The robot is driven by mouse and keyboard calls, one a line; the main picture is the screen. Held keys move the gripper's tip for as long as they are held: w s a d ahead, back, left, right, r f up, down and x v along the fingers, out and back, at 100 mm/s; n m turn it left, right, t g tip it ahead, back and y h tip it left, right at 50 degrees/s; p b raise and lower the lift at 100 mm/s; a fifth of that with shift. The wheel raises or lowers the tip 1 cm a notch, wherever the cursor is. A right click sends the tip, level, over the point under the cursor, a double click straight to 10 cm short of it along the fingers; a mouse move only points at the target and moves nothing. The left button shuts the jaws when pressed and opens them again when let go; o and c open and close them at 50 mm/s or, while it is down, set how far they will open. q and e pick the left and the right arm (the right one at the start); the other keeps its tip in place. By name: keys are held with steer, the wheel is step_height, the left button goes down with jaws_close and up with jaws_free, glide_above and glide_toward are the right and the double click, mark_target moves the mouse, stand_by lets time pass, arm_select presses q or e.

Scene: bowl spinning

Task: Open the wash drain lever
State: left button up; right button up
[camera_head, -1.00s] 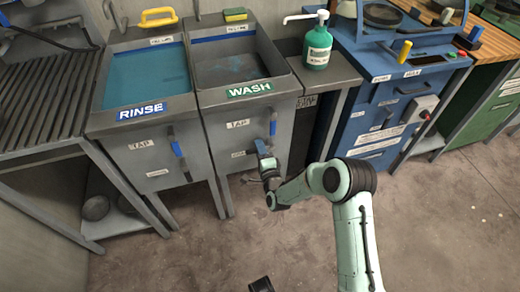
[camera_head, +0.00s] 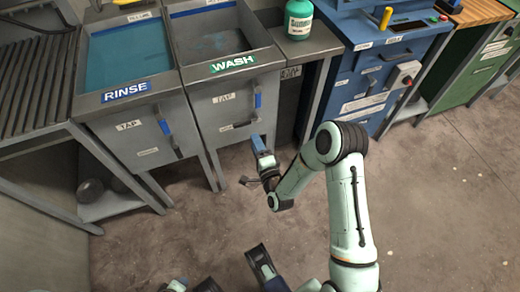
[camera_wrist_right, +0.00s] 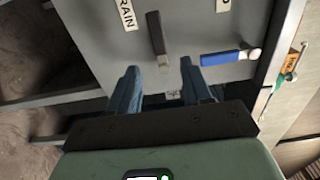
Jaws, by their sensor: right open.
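The wash basin, with its green WASH sign (camera_head: 232,64), has a front panel with a blue-handled lever (camera_head: 258,100) at its right side. My right gripper (camera_head: 262,146) is in front of that panel, below the blue handle. In the right wrist view my right gripper (camera_wrist_right: 160,75) is open and empty. A dark lever (camera_wrist_right: 156,36) stands out from the panel ahead of the gap between its fingers, beside a DRAIN label (camera_wrist_right: 127,14). The blue-handled lever (camera_wrist_right: 226,57) lies just right of the right finger.
The rinse basin, with its blue RINSE sign (camera_head: 126,91), adjoins on the left. A green bottle (camera_head: 299,20) stands on the counter to the right, beside a blue cabinet (camera_head: 372,75). Dark parts of my own show at the bottom edge. The floor ahead is clear.

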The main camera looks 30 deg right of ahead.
arm_select(q)
steer(key=shift+s+d+r, duration=0.15)
steer(key=shift+s+r, duration=0.05)
steer(key=shift+s, duration=0.1)
arm_select(e)
steer(key=shift+v, duration=1.4)
